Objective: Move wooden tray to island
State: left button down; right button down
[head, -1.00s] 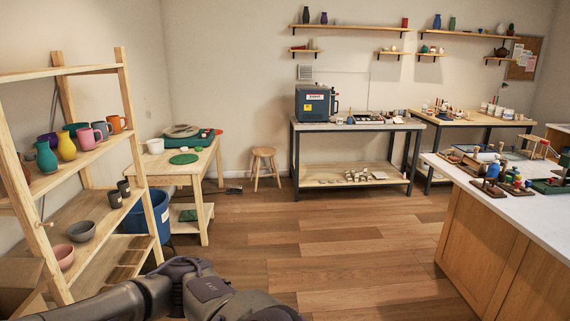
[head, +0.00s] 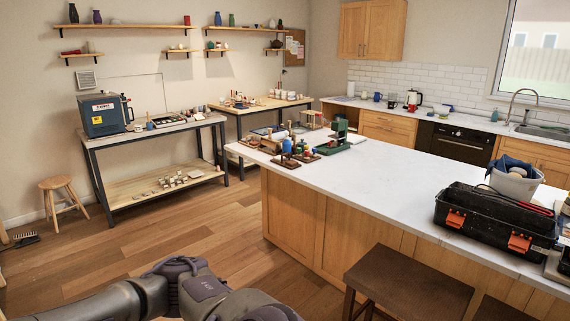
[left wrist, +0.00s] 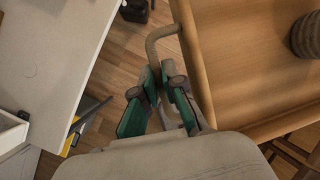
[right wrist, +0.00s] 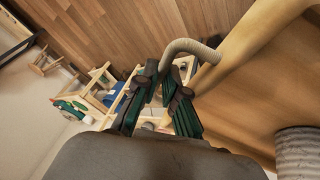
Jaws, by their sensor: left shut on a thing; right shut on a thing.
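The wooden tray (left wrist: 235,75) shows in the left wrist view as a light wood panel with a raised rim and a curved handle. My left gripper (left wrist: 165,75) is shut on that handle. In the right wrist view the tray (right wrist: 255,85) fills the right side, and my right gripper (right wrist: 170,75) is shut on its other curved handle. A grey ribbed object stands on the tray (left wrist: 307,36). The island (head: 350,178) has a white top and wooden sides and stands right of centre in the head view. The tray and both grippers are out of the head view.
On the island, a black toolbox (head: 495,222) and a white bucket (head: 515,180) stand at the right, and small tools (head: 290,150) at the far left end. The top between them is clear. A dark stool (head: 408,283) stands before the island. Wooden floor lies open at left.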

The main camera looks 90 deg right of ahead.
aim_at(359, 185)
jog(key=z, duration=3.95)
jog(key=i+j+z, duration=0.35)
jog(key=i+j, duration=0.15)
jog(key=j, duration=0.15)
jog(key=i+j+z, duration=0.15)
jog(key=j, duration=0.2)
jog(key=i+j, duration=0.25)
jog(key=j, duration=0.15)
jog(key=i+j, duration=0.25)
jog(key=j, duration=0.2)
jog(key=i+j, duration=0.25)
jog(key=j, duration=0.15)
jog(key=i+j, duration=0.2)
jog(key=j, duration=0.25)
jog(key=i+j, duration=0.25)
jog(key=j, duration=0.15)
jog(key=i+j, duration=0.25)
jog(key=j, duration=0.2)
jog(key=i+j, duration=0.25)
jog(key=j, duration=0.15)
